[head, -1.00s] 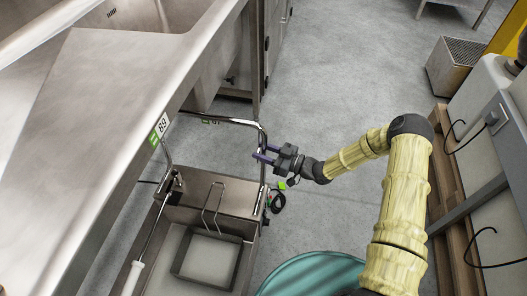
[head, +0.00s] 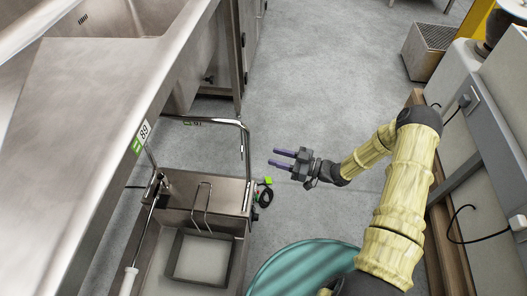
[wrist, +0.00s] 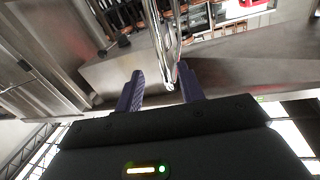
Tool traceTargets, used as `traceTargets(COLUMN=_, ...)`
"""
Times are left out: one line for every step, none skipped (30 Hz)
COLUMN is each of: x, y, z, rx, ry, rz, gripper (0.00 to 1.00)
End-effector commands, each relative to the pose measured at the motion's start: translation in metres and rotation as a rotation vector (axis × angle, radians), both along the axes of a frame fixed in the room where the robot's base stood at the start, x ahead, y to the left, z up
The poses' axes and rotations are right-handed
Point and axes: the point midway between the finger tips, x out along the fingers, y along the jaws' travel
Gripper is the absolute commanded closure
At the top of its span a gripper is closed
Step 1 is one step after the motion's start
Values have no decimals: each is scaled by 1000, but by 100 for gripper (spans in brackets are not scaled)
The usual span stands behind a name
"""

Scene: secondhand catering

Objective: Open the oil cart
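The oil cart (head: 180,213) is a low stainless steel box at the bottom of the head view, beside the steel sink counter. A bent chrome tube handle (head: 247,160) rises at its back right. A wire handle (head: 202,205) and a dark square frame around a pale surface (head: 202,256) show on the cart. I cannot tell if a lid is there. My gripper (head: 272,158) is open and empty, its two purple fingers pointing left, a little right of the chrome tube and apart from it in the head view. In the wrist view a chrome tube (wrist: 161,45) shows between and beyond the fingers.
The steel sink counter (head: 95,110) with a green price tag (head: 141,137) overhangs the cart's left. A teal round thing (head: 300,265) stands at the bottom. Grey floor (head: 330,70) is clear ahead.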

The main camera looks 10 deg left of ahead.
Motion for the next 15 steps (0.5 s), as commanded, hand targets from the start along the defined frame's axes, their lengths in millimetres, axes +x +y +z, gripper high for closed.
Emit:
traceTargets(x=-2, y=-11, z=2, rx=0, ry=0, rz=-2, gripper=62)
traceTargets(x=-3, y=-17, z=1, rx=-1, ry=0, rz=-3, gripper=62)
traceTargets(x=-4, y=-25, z=1, rx=-1, ry=0, rz=-3, gripper=62)
traceTargets(x=-6, y=-30, z=1, rx=0, ry=0, rz=-2, gripper=62)
traceTargets(x=-7, y=-36, z=1, rx=0, ry=0, rz=-3, gripper=62)
traceTargets(x=-8, y=-42, z=1, rx=-2, ry=-1, rz=-3, gripper=62)
traceTargets(x=-9, y=-46, z=1, rx=0, ry=-1, rz=-2, gripper=62)
traceTargets(x=-9, y=-50, z=1, rx=0, ry=-1, rz=-2, gripper=62)
traceTargets(x=-10, y=-54, z=1, rx=0, ry=-1, rz=-1, gripper=62)
traceTargets(x=-11, y=-56, z=1, rx=0, ry=-1, rz=-1, gripper=62)
traceTargets(x=-11, y=-58, z=1, rx=0, ry=-1, rz=0, gripper=62)
traceTargets(x=-12, y=-60, z=0, rx=0, ry=-1, rz=0, gripper=62)
traceTargets(x=-12, y=-61, z=0, rx=0, ry=-1, rz=0, gripper=62)
traceTargets(x=-12, y=-61, z=0, rx=0, ry=-1, rz=0, gripper=62)
traceTargets(x=-12, y=-61, z=0, rx=0, ry=-1, rz=1, gripper=62)
